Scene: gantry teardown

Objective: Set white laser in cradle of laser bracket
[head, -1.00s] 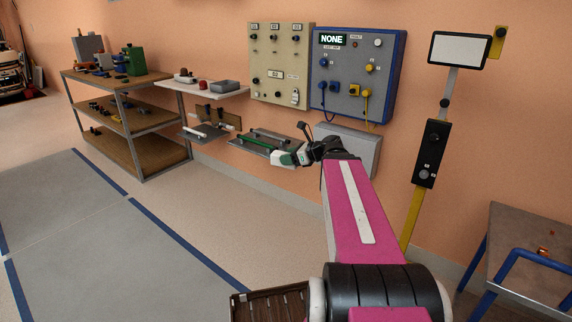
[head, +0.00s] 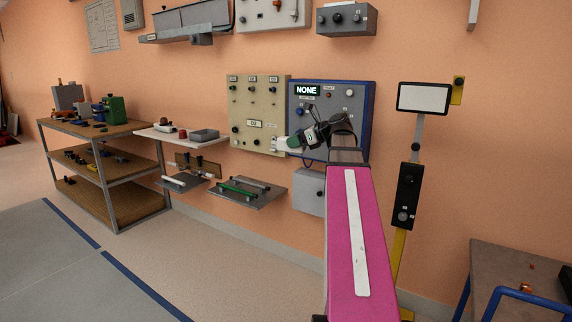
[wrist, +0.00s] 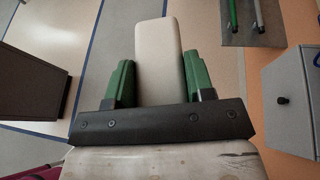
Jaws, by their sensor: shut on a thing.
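The white laser (wrist: 160,50) is a pale, smooth, block-like body between the green fingers of my gripper (wrist: 159,72) in the wrist view. It sticks out past the fingertips. In the head view my gripper (head: 292,144) is raised in front of the wall panels, with the white laser (head: 281,144) at its tip. I cannot tell for sure which fixture is the laser bracket. Two low wall fixtures lie below and left of my gripper: a grey plate (head: 262,199) with a green bar and a grey bar, and a smaller bracket (head: 186,183) with a brown back.
A beige panel (head: 244,101) and a blue-edged panel (head: 365,106) reading NONE hang behind my gripper. A grey box (head: 308,191) is below. A white wall shelf (head: 178,136) and shelving unit (head: 107,133) stand left. The floor before them is clear.

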